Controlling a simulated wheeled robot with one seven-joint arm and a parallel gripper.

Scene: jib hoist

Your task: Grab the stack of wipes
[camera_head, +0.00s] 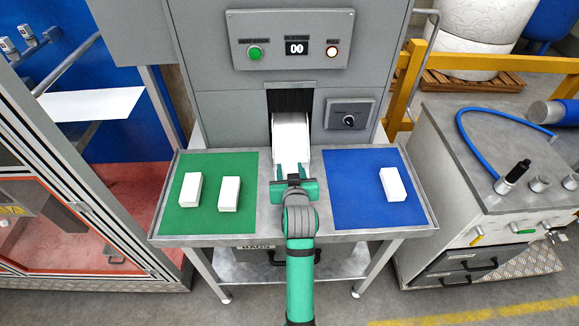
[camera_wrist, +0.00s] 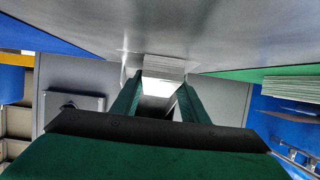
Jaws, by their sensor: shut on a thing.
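The fingers stand at the stack's left and right sides. The far end of the stack, toward the slot, is partly hidden.
A green mat (camera_head: 213,215) on the left bears two white blocks (camera_head: 191,188) (camera_head: 229,193). A blue mat (camera_head: 370,212) on the right bears one white block (camera_head: 393,184). The machine's panel (camera_head: 290,38) above has buttons and a display reading 00.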

